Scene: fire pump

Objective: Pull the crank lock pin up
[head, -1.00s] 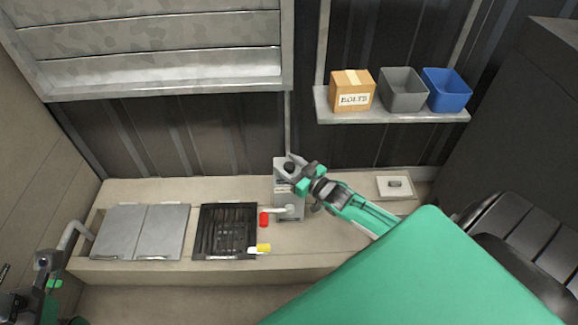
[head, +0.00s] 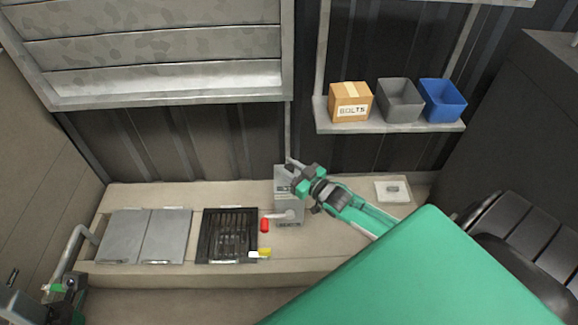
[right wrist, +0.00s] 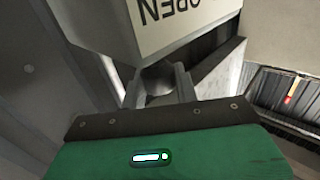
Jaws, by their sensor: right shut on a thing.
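The grey pump box (head: 285,186) stands at the back of the bench in the head view. A crank with a red grip (head: 264,225) sticks out to its left. My right gripper (head: 297,174) is at the top of the box. In the right wrist view, its fingers (right wrist: 158,88) are shut on a dark rounded knob (right wrist: 157,80), which looks like the lock pin. The pin's lower part is hidden.
A black grate (head: 228,236) and grey lids (head: 145,236) lie to the left on the bench. A yellow-and-white piece (head: 261,253) lies near the front edge. A shelf (head: 390,128) with a bolts box and two bins hangs above right. A small white plate (head: 393,189) is on the right.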

